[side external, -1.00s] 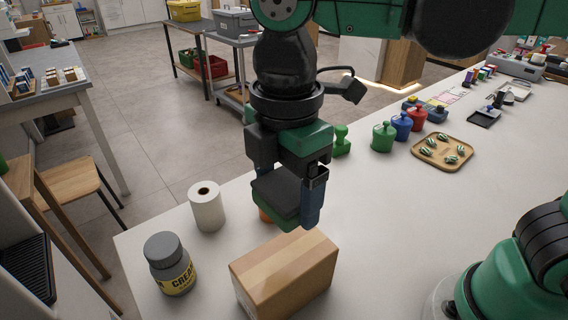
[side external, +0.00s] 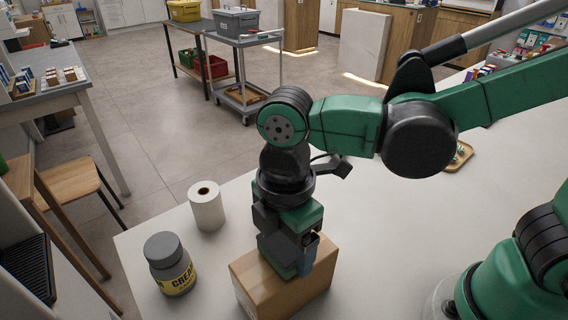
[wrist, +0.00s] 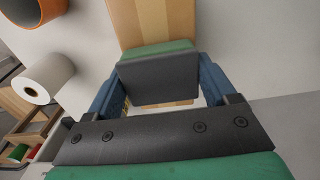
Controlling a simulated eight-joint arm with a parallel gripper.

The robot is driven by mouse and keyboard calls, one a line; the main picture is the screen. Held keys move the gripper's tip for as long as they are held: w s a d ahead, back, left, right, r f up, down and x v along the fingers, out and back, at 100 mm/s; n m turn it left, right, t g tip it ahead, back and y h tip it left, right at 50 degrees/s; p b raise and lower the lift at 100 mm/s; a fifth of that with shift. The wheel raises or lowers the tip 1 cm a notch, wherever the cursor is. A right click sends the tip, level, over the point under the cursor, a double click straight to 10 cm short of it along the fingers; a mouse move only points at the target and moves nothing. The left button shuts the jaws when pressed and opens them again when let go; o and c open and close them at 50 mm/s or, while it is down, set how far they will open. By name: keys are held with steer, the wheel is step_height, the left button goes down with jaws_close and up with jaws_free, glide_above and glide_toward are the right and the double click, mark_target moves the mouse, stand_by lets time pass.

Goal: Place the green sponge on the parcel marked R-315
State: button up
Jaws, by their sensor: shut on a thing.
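The sponge (wrist: 157,78), green with a dark grey face, sits between the two blue fingers of my gripper (wrist: 160,88), which is shut on it. In the side external view my gripper (side external: 290,258) is low over the brown cardboard parcel (side external: 285,298), and the sponge is mostly hidden by it. The parcel also shows beyond the sponge in the wrist view (wrist: 150,22), with a paler tape strip. I cannot tell whether the sponge touches the parcel's top. No R-315 marking is readable.
A grey-lidded cream jar (side external: 170,264) and a white paper roll (side external: 207,206) stand left of the parcel. An orange round thing (wrist: 25,12) shows in the wrist view's top left corner. The counter right of the parcel (side external: 385,245) is clear.

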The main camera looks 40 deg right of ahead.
mark_target(286, 240)
steer(key=shift+f, duration=0.1)
steer(key=o, duration=1.1)
step_height(286, 240, up, 12)
steer(key=w+d+f+m+t, duration=0.2)
steer(key=d+f+m+t, duration=0.1)
steer(key=d+m, duration=0.5)
steer(key=w+d+f+m+t, duration=0.1)
steer(key=d+f+m+t, duration=0.3)
steer(key=d+m, duration=0.4)
steer(key=shift+w+f+m, duration=0.35)
steer(key=shift+f+m, duration=0.4)
steer(key=shift+m, duration=0.25)
